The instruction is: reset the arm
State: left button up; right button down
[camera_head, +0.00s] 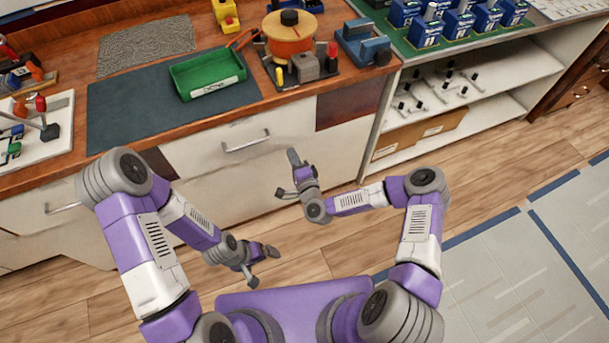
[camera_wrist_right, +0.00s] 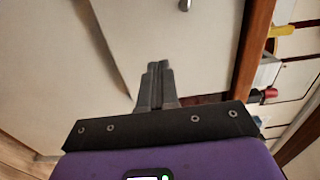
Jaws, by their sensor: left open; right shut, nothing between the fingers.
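My left gripper (camera_head: 263,267) is the lower one in the head view. It is open and empty, in the air in front of the workbench, with its fingers apart. My right gripper (camera_head: 293,157) is a little higher, in front of the white drawer fronts. In the right wrist view its two fingers (camera_wrist_right: 158,70) lie together, with nothing between them. Neither gripper touches the bench or anything on it. My right arm is bent in from the right and my left arm from the left.
The wooden workbench edge (camera_head: 245,113) runs beyond the grippers. A drawer handle (camera_head: 246,143) sticks out. The wooden floor (camera_head: 535,155) is clear.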

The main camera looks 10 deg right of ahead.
jog(key=p+v, duration=0.1)
jog(key=v, duration=0.5)
jog(key=shift+s+f, duration=0.15)
jog(key=shift+s, duration=0.15)
jog(key=shift+d, duration=0.1)
jog(key=s+a+f+n+g+y+p, duration=0.2)
jog(key=s+a+f+n+g+y, duration=0.1)
jog(key=s+f+n+g, duration=0.55)
jog(key=s+d+r+n+g+h, duration=0.1)
jog(key=s+d+n+g, duration=0.1)
jog(key=s, duration=0.4)
jog(key=s+d+n+g+h+p, duration=0.1)
jog(key=s+d+n+g+h, duration=0.1)
jog(key=s+d+g, duration=0.2)
jog(key=s+g, duration=0.2)
jog(key=s, duration=0.1)
jog(key=shift+d+r, duration=0.4)
